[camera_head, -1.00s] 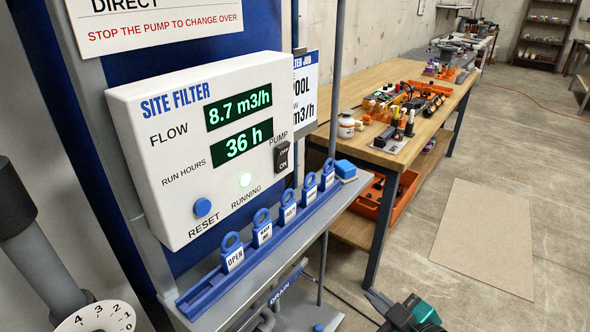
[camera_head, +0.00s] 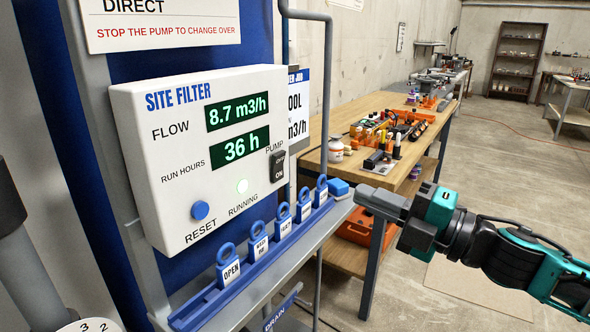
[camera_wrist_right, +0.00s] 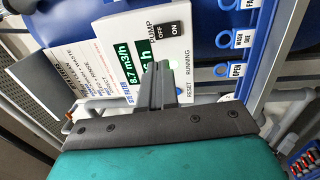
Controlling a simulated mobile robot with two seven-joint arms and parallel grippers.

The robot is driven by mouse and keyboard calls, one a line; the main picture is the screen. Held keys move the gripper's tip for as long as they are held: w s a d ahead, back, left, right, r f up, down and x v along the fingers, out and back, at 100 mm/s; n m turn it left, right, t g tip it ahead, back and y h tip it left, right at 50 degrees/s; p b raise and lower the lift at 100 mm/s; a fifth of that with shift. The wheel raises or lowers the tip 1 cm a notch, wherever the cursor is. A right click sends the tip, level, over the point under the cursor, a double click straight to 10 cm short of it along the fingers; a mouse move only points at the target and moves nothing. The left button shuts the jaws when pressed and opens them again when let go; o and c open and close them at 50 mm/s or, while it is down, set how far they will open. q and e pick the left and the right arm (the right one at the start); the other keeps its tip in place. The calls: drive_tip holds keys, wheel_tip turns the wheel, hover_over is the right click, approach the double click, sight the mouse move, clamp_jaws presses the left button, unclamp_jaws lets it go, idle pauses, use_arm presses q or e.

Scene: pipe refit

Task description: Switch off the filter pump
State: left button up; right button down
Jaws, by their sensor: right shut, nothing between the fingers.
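The pump switch (camera_head: 278,166) is a small black rocker marked ON at its lower end, at the right edge of the white Site Filter panel (camera_head: 180,225). The panel reads 8.7 m3/h and 36 h, and its green running light (camera_head: 242,186) is lit. My right gripper (camera_head: 362,193) is shut and empty, in the air to the right of the switch and apart from it. In the right wrist view the shut fingers (camera_wrist_right: 158,72) point toward the panel, with the switch (camera_wrist_right: 168,31) beyond their tips. My left gripper is out of view.
Below the panel, a blue rail (camera_head: 190,317) holds several blue tags, with a blue block (camera_head: 338,187) at its right end. A grey pipe (camera_head: 327,90) runs upright just right of the switch. A wooden workbench (camera_head: 385,101) with tools stands behind. A blue reset button (camera_head: 200,210) is low on the panel.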

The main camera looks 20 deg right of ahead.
drive_tip(key=shift+w, duration=0.15)
drive_tip(key=p, duration=0.2)
approach(281, 160)
drive_tip(key=p+x, duration=0.1)
drive_tip(key=x, duration=0.4)
drive_tip(key=shift+w+a+r, duration=0.1)
drive_tip(key=shift+w+a, duration=0.05)
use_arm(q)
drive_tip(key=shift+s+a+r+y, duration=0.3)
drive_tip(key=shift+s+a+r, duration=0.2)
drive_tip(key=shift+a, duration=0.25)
use_arm(e)
drive_tip(key=shift+w+a, duration=0.45)
drive_tip(key=shift+w, duration=0.15)
